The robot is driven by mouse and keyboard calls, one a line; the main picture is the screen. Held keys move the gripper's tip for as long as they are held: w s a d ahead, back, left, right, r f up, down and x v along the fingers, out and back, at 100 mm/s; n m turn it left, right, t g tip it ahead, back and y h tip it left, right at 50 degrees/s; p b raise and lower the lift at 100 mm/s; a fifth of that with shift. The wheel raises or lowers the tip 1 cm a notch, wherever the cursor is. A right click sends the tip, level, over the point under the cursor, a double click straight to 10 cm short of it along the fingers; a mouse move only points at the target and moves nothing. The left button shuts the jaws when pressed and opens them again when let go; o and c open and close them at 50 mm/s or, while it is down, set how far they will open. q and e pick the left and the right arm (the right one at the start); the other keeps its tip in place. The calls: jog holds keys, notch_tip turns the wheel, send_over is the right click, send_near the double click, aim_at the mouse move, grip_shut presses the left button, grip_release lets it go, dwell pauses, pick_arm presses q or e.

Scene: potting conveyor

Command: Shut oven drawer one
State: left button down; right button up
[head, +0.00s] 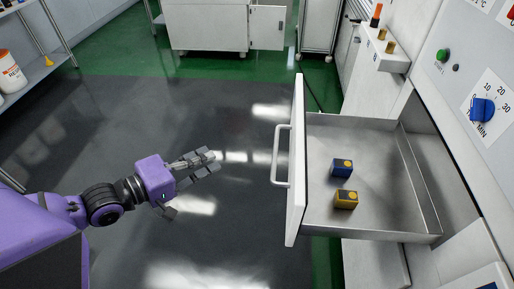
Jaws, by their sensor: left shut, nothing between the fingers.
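The oven drawer (420,190) is pulled out from the white machine on the right. It is a metal tray with a white front panel (297,150) and a pale bar handle (279,155) facing left. A blue box (342,168) and a yellow box (346,199) sit inside on its floor. My left gripper (213,162) is shut and empty, over the dark floor left of the handle, with a clear gap between them. My right gripper is not in view.
The machine's panel carries a blue timer knob (482,110) and a green button (442,55). A shelf with a white tub (10,75) stands at the left. A white cabinet (207,27) stands at the back. The dark floor (120,120) between is clear.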

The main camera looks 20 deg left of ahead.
pick_arm(q)
jog(key=w+d, duration=0.9)
jog(key=w, duration=0.2)
jog(key=shift+f+n, duration=0.25)
jog(key=shift+n, duration=0.05)
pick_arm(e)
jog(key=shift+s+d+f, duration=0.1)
pick_arm(q)
jog(key=shift+w, duration=0.1)
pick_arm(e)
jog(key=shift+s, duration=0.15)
pick_arm(q)
jog(key=shift+d, duration=0.1)
